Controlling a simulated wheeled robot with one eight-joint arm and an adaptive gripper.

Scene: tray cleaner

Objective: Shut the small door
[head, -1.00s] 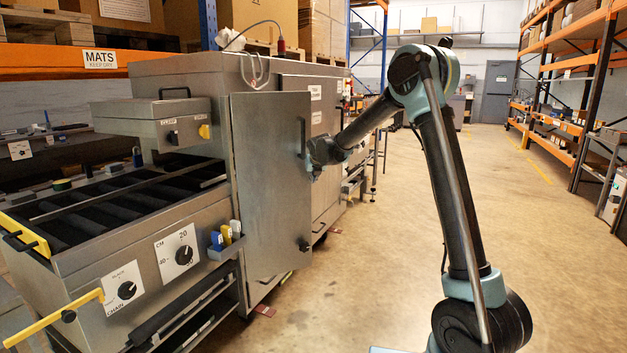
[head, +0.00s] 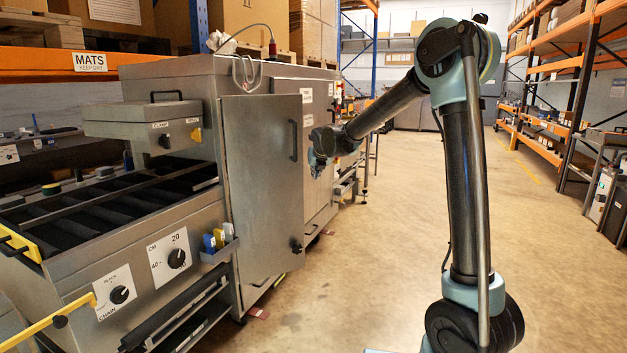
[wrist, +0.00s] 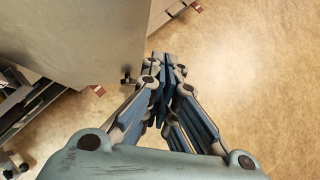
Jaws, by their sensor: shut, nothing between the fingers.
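The small door (head: 262,190) is a flat steel panel on the side of the steel machine. It stands open, swung out towards me, with a dark bar handle (head: 293,140) near its right edge and a dark latch knob (head: 296,247) lower down. My gripper (head: 318,168) is just right of the door's free edge, at about mid height, shut and empty. In the wrist view my gripper's closed fingers (wrist: 168,62) are beside the door panel (wrist: 75,35), with the latch knob (wrist: 127,79) close by in the picture. I cannot tell whether they touch the door.
The steel machine (head: 190,75) fills the left, with dials, a tray bed and a small holder with coloured tags (head: 218,240) left of the door. A yellow lever (head: 45,335) sticks out at lower left. The concrete floor (head: 400,200) right of the door is clear.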

